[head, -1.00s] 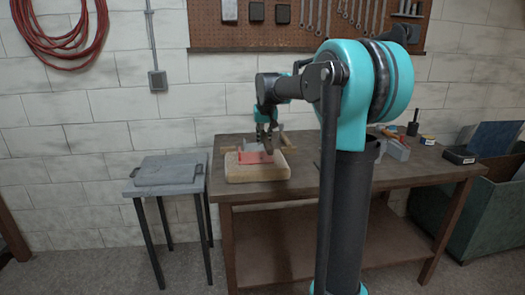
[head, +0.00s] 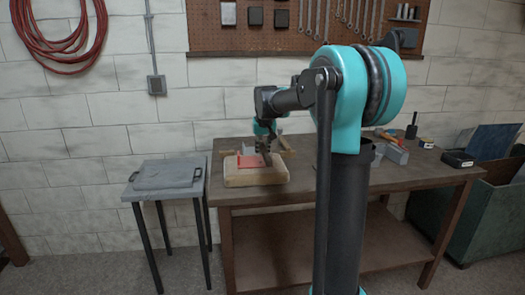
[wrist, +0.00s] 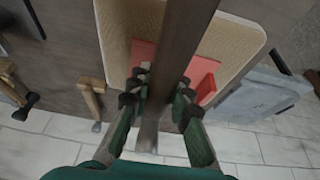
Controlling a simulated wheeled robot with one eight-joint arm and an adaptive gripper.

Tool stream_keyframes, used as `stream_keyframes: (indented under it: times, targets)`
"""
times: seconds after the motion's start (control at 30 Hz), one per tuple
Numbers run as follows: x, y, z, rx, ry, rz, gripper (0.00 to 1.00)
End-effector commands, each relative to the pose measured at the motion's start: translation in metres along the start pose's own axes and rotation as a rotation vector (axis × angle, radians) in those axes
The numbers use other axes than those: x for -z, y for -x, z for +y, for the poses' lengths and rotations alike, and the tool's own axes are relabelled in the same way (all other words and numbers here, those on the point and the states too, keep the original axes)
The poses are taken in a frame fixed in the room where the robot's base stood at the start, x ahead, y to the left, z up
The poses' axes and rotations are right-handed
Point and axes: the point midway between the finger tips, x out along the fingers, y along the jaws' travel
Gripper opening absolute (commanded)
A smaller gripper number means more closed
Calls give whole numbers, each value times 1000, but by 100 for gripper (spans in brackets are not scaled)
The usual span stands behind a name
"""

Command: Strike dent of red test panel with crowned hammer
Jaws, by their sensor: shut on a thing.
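The red test panel (wrist: 203,76) lies on a tan padded block (head: 255,178). It also shows red in the head view (head: 248,163). My gripper (wrist: 160,92) is over the panel and shut on a long brown bar-like tool (wrist: 180,45), taken to be the hammer by its handle. The tool crosses the wrist view from the top to below the fingers and hides the middle of the panel. In the head view my gripper (head: 265,138) is just above the block. I cannot make out the hammer's face, the dent, or whether they touch.
Wooden-handled hammers (wrist: 92,97) lie near the table's wall-side edge. A grey slab (head: 168,175) with handles rests on a stand to the left. Tools and a small dark box (head: 457,159) are at the table's right. The table's middle front is clear.

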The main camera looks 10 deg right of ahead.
Motion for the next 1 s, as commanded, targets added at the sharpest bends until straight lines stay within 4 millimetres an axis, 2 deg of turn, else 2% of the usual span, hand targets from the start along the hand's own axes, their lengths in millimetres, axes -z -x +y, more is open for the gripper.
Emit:
stream_keyframes:
  times: [0.13, 0.33, 0.47, 0.8, 1.0]
  targets:
    - [-2, -6, 0, 0, 0, 0, 0]
    - [-18, -45, 0, 0, 0, 0, 0]
    - [-14, -36, 0, 0, 0, 0, 0]
    - [7, 17, 0, 0, 0, 0, 0]
    - [12, 29, 0, 0, 0, 0, 0]
